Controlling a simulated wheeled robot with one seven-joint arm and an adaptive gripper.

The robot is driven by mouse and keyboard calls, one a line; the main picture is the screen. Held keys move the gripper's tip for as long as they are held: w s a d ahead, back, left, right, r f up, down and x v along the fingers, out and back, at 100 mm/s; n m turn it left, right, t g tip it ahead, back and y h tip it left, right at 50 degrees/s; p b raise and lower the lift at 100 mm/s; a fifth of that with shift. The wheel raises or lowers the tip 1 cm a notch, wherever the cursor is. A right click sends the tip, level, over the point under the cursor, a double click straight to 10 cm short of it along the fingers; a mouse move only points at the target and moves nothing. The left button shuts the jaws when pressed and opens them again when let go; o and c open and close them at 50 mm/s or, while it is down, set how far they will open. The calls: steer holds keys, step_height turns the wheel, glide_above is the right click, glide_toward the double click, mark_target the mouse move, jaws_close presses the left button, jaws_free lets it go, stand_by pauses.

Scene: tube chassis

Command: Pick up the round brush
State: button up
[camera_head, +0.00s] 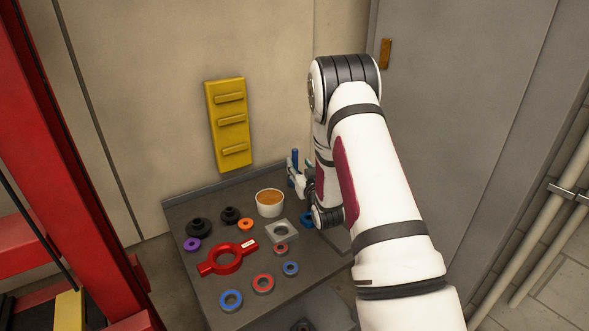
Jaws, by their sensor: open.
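No thing in view can be clearly made out as the round brush. A small upright blue piece (294,157) shows at my gripper, near the back edge of the table; it is too small to tell what it is. My gripper (294,174) is open, at the table's back right, just behind a white cup with orange contents (270,209). My arm hides part of the gripper and the table's right side. I cannot tell whether the gripper touches the blue piece.
The grey table (218,281) holds several coloured rings, two black round parts (199,229), a red ring with two arms (229,260) and a grey square block (282,231). A yellow panel (228,124) is on the wall behind. A red frame (85,150) stands left.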

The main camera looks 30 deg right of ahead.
mark_target(296, 159)
steer(key=shift+x, duration=2.95)
jaws_close()
